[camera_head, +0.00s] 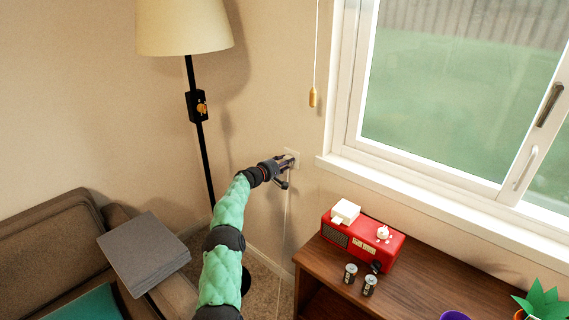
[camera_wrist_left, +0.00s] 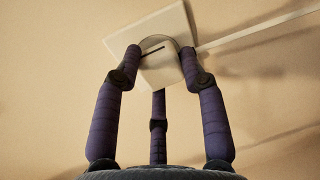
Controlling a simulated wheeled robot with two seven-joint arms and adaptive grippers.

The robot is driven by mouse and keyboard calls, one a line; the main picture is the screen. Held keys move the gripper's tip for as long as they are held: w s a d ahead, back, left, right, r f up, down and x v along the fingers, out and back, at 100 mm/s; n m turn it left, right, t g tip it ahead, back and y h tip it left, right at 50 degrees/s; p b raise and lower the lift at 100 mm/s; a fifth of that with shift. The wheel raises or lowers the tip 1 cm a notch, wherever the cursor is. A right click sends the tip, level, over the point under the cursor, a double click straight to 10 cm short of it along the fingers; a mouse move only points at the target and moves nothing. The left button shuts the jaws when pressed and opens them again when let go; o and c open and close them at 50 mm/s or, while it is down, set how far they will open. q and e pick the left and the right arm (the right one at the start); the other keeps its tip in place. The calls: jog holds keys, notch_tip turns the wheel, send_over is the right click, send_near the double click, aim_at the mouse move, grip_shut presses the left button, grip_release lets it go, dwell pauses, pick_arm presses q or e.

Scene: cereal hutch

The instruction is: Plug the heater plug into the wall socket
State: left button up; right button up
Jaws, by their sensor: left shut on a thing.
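My left gripper (camera_head: 284,165) is at the wall beside the white wall socket (camera_head: 293,153), left of the window. In the left wrist view the gripper (camera_wrist_left: 160,58) is shut on the pale heater plug (camera_wrist_left: 163,68), with a finger on each side of it. The plug overlaps the lower part of the square socket plate (camera_wrist_left: 178,18), and a dark slot shows at its upper left. I cannot tell whether the plug's pins are in the socket. A pale cord (camera_wrist_left: 255,27) runs off to the right. My right gripper is not in view.
A black-poled floor lamp (camera_head: 190,72) stands left of my arm. A wooden cabinet (camera_head: 418,292) with a red radio (camera_head: 388,256) and two batteries is at the right. A cord pull (camera_head: 313,97) hangs above the socket.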

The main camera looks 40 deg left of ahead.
pick_arm(q)
jog(key=shift+w+r+p, duration=0.1)
jog(key=shift+w+p, duration=0.1)
jog(key=shift+p, duration=0.1)
jog(key=o, duration=1.1)
jog(key=shift+o, duration=0.2)
jog(key=shift+s, duration=0.15)
jog(key=s+r, duration=0.1)
jog(key=s, duration=1)
jog(key=shift+s+a+r, duration=0.2)
jog(key=shift+s+a, duration=0.1)
jog(key=shift+a, duration=0.15)
